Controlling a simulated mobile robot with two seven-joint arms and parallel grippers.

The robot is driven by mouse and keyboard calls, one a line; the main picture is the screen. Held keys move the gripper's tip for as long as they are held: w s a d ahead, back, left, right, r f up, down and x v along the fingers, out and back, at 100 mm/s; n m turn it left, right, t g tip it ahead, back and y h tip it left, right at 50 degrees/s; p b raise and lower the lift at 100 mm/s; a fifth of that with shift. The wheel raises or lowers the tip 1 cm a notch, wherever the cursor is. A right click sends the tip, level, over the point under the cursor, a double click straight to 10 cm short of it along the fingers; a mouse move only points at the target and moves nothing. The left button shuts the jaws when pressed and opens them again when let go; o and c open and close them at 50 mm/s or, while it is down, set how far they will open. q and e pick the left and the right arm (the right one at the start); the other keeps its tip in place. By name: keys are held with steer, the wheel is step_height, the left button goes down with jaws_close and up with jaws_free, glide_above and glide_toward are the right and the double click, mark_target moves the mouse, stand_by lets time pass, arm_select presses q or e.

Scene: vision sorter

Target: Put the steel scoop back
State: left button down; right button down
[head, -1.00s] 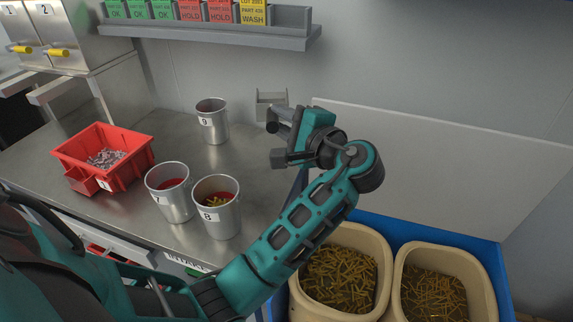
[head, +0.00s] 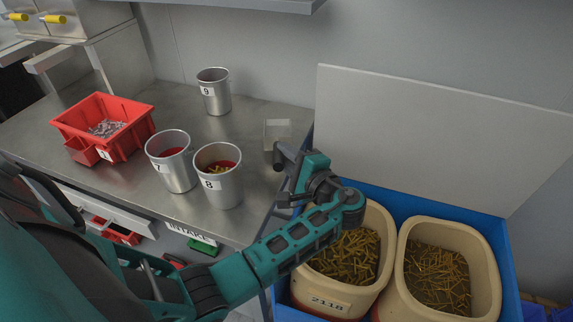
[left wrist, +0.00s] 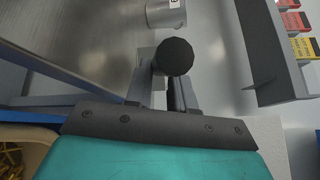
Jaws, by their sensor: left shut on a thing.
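The steel scoop (head: 278,130) is a small pale-grey box with a dark round handle, near the right end of the steel counter in the head view. My left gripper (head: 284,168) is shut on its handle, and the scoop points toward the back wall. I see nothing in the scoop. In the left wrist view, the dark handle end (left wrist: 175,57) stands between the fingers and hides most of the scoop. The scoop appears raised above the counter edge; its exact height is unclear. My right gripper is not in view.
Steel cups 7 (head: 178,178), 8 (head: 222,188) and 9 (head: 215,98) stand on the counter (head: 125,185), left of the scoop. A red bin (head: 132,140) is farther left. Two tan tubs (head: 383,215) of brass-coloured pieces stand in a blue container (head: 510,268) at right.

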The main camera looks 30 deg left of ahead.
arm_select(q)
steer(key=shift+f, duration=1.25)
steer(key=c, duration=1)
jaws_free()
steer(key=shift+o, duration=0.2)
